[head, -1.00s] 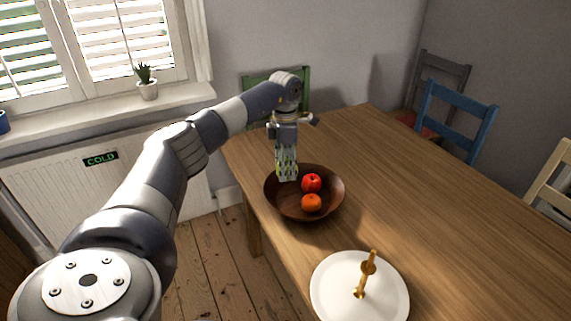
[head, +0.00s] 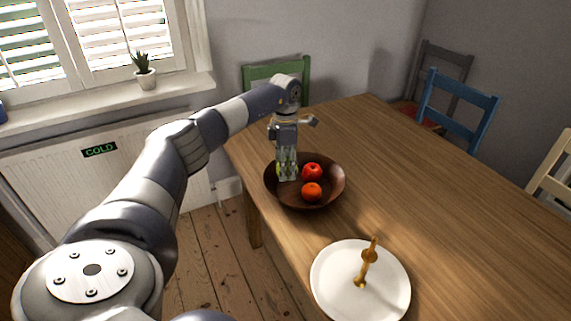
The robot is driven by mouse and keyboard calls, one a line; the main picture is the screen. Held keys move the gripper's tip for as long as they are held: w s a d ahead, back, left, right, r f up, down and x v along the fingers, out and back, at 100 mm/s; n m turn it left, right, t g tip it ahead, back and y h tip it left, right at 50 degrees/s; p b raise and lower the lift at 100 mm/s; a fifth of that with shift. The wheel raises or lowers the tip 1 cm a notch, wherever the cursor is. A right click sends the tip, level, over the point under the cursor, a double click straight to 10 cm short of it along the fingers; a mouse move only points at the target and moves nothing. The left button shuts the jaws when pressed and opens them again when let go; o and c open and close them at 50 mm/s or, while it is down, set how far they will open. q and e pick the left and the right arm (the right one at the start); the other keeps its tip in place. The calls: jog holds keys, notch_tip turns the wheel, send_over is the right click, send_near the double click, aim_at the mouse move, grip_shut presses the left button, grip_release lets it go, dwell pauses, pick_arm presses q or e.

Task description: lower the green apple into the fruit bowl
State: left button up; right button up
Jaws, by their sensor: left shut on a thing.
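The fruit bowl (head: 325,196) is dark brown wood and stands near the table's left edge in the head view. A red apple (head: 312,172) and an orange fruit (head: 312,191) lie in its right half. My left gripper (head: 287,174) points down over the bowl's left part, with its fingertips inside the rim's outline. It is shut on the green apple (head: 281,171), which shows only as yellow-green patches beside and between the fingers. I cannot tell whether the apple touches the bowl's bottom. My right gripper is not in view.
The wooden table (head: 430,200) is clear to the right. Green (head: 262,72), blue (head: 460,103) and other chairs stand around it.

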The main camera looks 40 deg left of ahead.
pick_arm(q)
jog(key=shift+f, duration=0.35)
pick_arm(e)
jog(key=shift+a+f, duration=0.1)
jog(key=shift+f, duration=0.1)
pick_arm(q)
jog(key=shift+f+b, duration=0.45)
jog(key=shift+f, duration=0.15)
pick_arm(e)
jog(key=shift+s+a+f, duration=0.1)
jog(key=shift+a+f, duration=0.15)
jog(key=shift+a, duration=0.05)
pick_arm(q)
jog(key=shift+f+b, duration=0.6)
jog(key=shift+f, duration=0.6)
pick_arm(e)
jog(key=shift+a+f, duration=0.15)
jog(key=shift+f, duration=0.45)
pick_arm(q)
jog(key=o, duration=1.2)
jog(key=shift+r, duration=0.1)
jog(key=shift+r, duration=0.1)
jog(key=shift+w+a+r, duration=0.1)
jog(key=shift+r, duration=3.75)
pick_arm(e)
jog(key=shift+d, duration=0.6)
